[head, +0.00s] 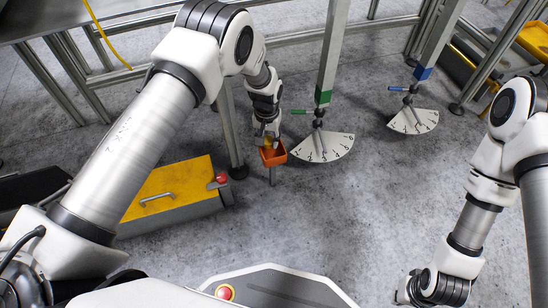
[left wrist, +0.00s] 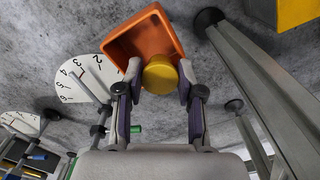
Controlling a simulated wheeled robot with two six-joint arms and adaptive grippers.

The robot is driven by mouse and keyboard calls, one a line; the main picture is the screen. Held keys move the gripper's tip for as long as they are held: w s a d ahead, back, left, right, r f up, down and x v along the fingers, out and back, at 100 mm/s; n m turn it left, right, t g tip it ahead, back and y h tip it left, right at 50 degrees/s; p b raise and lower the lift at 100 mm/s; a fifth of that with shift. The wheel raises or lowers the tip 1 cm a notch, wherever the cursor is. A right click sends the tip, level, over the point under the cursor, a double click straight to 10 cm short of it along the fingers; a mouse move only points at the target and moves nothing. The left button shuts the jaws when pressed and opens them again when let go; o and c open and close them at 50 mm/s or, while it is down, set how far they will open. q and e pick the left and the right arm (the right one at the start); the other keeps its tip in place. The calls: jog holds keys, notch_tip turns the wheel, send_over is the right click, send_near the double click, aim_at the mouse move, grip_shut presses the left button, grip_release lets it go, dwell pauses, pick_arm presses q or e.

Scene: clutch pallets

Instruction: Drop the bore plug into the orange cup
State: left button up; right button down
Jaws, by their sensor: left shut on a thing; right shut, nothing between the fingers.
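The yellow bore plug (left wrist: 160,78) is round and sits between the fingertips of my left gripper (left wrist: 160,92). In the head view, my left gripper (head: 268,130) points down at the orange cup (head: 274,158). In the left wrist view the orange cup (left wrist: 173,28) is a square-rimmed open box, and the plug overlaps its near edge. I cannot tell whether the plug touches the cup. My right arm shows at the lower right of the head view, but its fingers are out of the picture.
A grey post (head: 272,176) stands under the cup. Two white dial plates with green (head: 322,148) and blue (head: 413,121) levers are to the right. A yellow-topped box (head: 170,185) with a red button is at left. Frame legs stand behind.

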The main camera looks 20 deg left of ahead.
pick_arm(q)
jog(key=shift+f, duration=0.55)
jog(key=shift+r, duration=0.1)
pick_arm(e)
jog(key=shift+f, duration=0.45)
pick_arm(q)
jog(key=o, duration=1)
jog(key=shift+r, duration=0.1)
notch_tip(320, 180, up, 12)
jog(key=shift+f, duration=0.1)
